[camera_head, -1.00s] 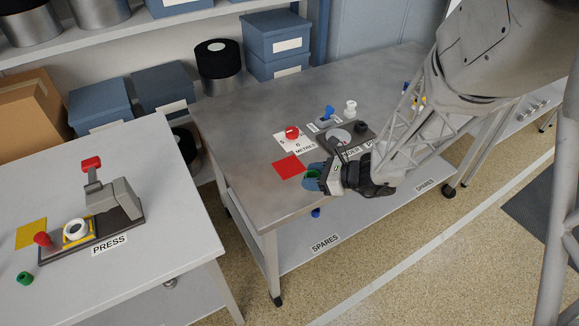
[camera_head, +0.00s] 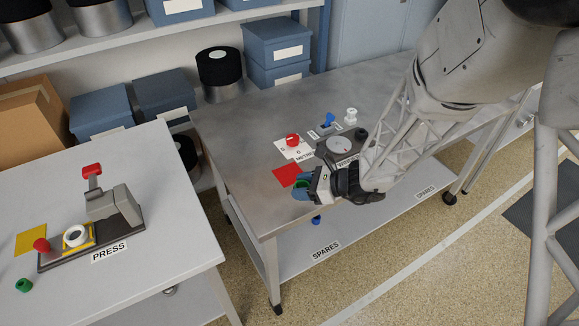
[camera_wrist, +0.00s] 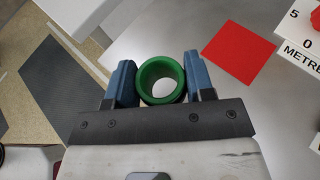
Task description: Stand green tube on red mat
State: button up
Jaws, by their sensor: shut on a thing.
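My gripper (camera_head: 303,190) is shut on the green tube (camera_wrist: 161,80), with a blue finger on each side of it. In the wrist view I look into the tube's open end, and a pale surface shows through it. In the head view the tube (camera_head: 302,184) is mostly hidden by the fingers. The red mat (camera_head: 287,175) lies flat on the metal table just beyond the gripper. In the wrist view the mat (camera_wrist: 240,51) is up and right of the tube, apart from it. I cannot tell the tube's height above the table.
A white METRES card (camera_head: 293,149) with a red knob lies beyond the mat. A round-topped device (camera_head: 339,148), a blue piece and a white spool stand to the right. The left table (camera_head: 150,275) holds a press, a yellow mat and a small green piece (camera_head: 24,285).

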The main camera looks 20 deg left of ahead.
send_over(289, 174)
jog(key=shift+w+f, duration=0.1)
jog(key=shift+f, duration=0.6)
jog(key=shift+f, duration=1.7)
jog(key=shift+f, duration=0.15)
jog(key=o, duration=0.9)
jog(key=shift+d, duration=0.1)
jog(key=shift+v, duration=6.05)
